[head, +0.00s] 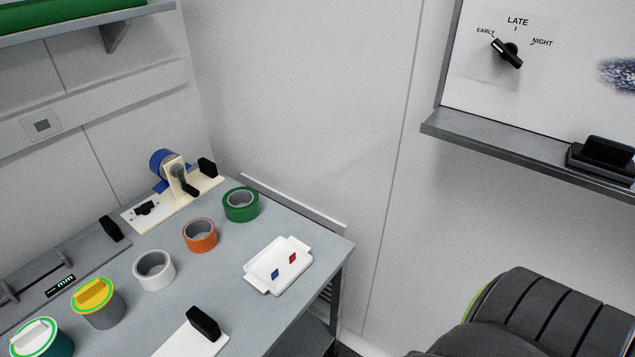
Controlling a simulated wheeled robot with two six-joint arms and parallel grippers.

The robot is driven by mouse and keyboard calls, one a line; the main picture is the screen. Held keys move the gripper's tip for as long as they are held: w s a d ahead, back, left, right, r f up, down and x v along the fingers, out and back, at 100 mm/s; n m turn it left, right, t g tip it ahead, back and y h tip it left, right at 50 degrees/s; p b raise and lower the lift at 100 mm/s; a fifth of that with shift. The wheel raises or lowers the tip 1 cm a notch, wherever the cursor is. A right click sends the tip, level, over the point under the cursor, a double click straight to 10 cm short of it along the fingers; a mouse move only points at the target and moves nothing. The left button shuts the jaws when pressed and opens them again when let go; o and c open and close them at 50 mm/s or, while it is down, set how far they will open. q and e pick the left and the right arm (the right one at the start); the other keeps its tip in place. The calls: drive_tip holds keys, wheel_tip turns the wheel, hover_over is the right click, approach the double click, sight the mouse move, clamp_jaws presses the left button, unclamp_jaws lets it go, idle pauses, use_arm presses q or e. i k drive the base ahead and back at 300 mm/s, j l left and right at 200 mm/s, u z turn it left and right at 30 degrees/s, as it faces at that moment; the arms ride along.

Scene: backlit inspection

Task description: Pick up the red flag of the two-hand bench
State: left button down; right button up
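A small red flag (292,258) lies or stands on a white tray (262,284) near the right end of the grey bench (217,272). A small blue flag (275,274) is beside it on the same tray, to its left and nearer. The tray has a handle at each of two opposite ends. Nothing is touching the red flag.
Green (241,205), orange (200,235) and white (154,271) tape rolls stand left of the tray. A tape dispenser (177,175) is at the back, and lidded cups (97,304) are at front left. A dial board (511,50) with a ledge (520,157) hangs at right.

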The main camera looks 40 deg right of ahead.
sight(288, 259)
drive_tip(key=z, duration=1.05)
drive_tip(key=u, duration=1.5)
drive_tip(key=l+z, duration=0.1)
drive_tip(key=z, duration=0.4)
drive_tip(key=i+z, duration=0.1)
drive_tip(key=z, duration=0.4)
drive_tip(key=i+z, duration=0.1)
drive_tip(key=z, duration=0.4)
